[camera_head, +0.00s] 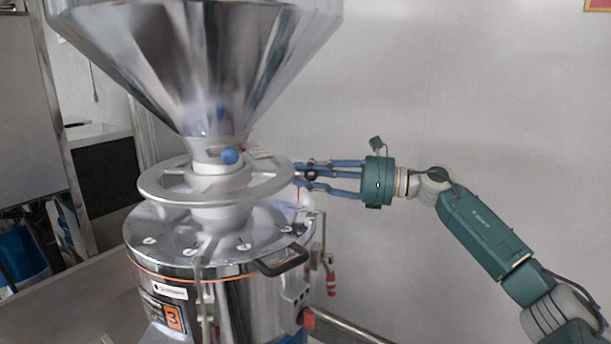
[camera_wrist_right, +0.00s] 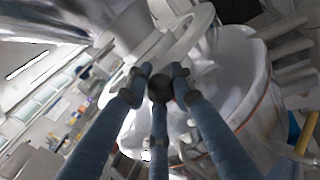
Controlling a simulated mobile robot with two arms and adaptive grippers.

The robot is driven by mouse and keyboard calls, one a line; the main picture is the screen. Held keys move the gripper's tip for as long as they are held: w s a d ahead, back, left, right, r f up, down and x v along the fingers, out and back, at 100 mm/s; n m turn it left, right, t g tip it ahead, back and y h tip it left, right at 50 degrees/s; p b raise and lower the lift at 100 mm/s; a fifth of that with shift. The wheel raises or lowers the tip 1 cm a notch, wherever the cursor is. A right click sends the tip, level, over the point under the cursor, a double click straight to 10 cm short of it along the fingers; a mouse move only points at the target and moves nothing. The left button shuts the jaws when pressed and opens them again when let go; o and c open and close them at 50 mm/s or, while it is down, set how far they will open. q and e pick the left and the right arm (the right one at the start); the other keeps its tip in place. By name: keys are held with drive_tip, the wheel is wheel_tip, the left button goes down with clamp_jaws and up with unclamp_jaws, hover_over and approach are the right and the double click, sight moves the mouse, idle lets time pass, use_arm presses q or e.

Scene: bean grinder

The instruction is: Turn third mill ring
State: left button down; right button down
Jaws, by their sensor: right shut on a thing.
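The grinder marked 3 has a pale grey mill ring (camera_head: 165,196), a flat spoked wheel around its neck, level below the hopper. A blue knob (camera_head: 230,156) sits at the neck above the ring. My right gripper (camera_head: 303,173) reaches in from the right, its blue fingers closed together at the ring's right edge. In the right wrist view the fingers (camera_wrist_right: 158,82) converge at the rim of the ring (camera_wrist_right: 192,34). The fingertips partly hide the point of contact. My left gripper is not in view.
The large metal hopper (camera_head: 190,60) rises above the ring. The polished grinder body (camera_head: 235,300) stands below, with a dark handle (camera_head: 283,262) and a red-tipped part (camera_head: 331,280) at its right. A plain wall lies behind my right arm.

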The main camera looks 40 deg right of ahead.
drive_tip(key=c, duration=1.7)
unclamp_jaws()
drive_tip(key=shift+d, duration=0.15)
drive_tip(key=shift+o, duration=1.2)
drive_tip(key=shift+d, duration=0.1)
drive_tip(key=shift+s+d+f, duration=0.15)
drive_tip(key=shift+s+d, duration=0.2)
drive_tip(key=shift+s, duration=0.1)
drive_tip(key=v, duration=1.1)
